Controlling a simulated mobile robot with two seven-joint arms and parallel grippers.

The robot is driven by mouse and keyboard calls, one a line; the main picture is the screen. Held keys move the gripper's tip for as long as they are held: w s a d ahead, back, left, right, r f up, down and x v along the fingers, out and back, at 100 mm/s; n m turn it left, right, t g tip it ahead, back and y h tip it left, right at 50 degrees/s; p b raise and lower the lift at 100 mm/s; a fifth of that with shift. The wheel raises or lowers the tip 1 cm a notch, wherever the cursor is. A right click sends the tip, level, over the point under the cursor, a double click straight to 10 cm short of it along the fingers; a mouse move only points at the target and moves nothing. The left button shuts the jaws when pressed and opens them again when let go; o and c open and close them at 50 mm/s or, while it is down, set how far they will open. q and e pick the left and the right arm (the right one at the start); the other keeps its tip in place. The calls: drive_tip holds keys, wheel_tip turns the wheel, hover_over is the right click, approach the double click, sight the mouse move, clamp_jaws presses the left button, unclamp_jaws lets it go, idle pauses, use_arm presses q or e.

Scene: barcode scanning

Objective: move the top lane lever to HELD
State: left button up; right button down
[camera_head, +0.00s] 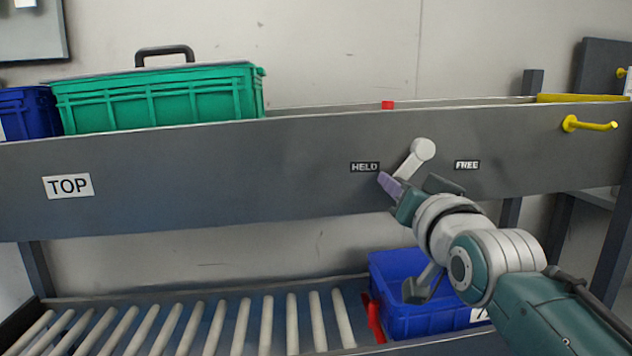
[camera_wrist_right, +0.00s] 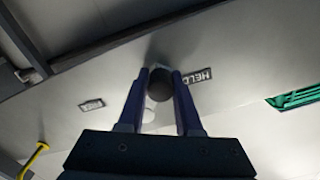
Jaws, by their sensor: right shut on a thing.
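The top lane lever (camera_head: 411,160) is a pale bar on the dark front rail of the TOP lane. Its round pivot is at its upper end, and the bar slopes down and left toward the HELD label (camera_head: 364,167). The FREE label (camera_head: 467,165) is to the right. My right gripper (camera_head: 399,187) is at the lever's lower end, which its purple finger hides in the head view. In the right wrist view, its fingers (camera_wrist_right: 160,90) are on both sides of the lever's dark round knob (camera_wrist_right: 160,85), shut on it. My left gripper is not in view.
A green crate (camera_head: 160,104) and a blue crate (camera_head: 30,112) are on the top lane at left. A yellow hook (camera_head: 590,124) sticks out of the rail at right. Below are rollers (camera_head: 215,325), a red stop (camera_head: 372,318) and a blue bin (camera_head: 405,265).

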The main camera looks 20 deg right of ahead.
drive_tip(key=shift+w+a+r, duration=0.1)
drive_tip(key=shift+a+r, duration=0.05)
drive_tip(key=shift+r, duration=0.35)
drive_tip(key=c, duration=0.8)
unclamp_jaws()
drive_tip(key=shift+a+f, duration=0.1)
drive_tip(key=shift+o, duration=1)
drive_tip(key=shift+f, duration=0.15)
drive_tip(key=p+v, duration=0.2)
drive_tip(key=v, duration=0.8)
drive_tip(key=shift+p, duration=0.3)
